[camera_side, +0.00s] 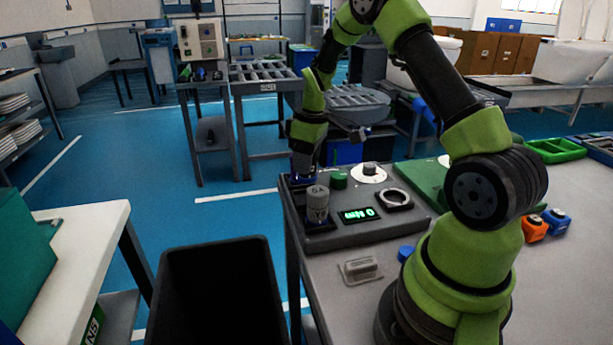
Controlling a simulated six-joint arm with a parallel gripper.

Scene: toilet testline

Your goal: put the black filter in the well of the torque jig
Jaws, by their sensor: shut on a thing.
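My gripper (303,168) points down over the far left corner of the grey bench, behind a grey cylinder. It is shut; the dark thing at its fingertips is small and mostly hidden, and I take it to be the black filter. I cannot tell whether it touches the surface below. The torque jig (370,229) appears to be the dark grey unit with a green lit display (358,215). A pale ring (395,199) around a dark opening sits to the display's right; I cannot tell whether this is the well.
The grey cylinder (317,203) stands upright in a dark holder close to my gripper. A green knob (338,180) and white dial (369,173) are just right. A grey block (361,269) and blue cap (405,253) lie in front. A black bin (215,295) stands left of the bench.

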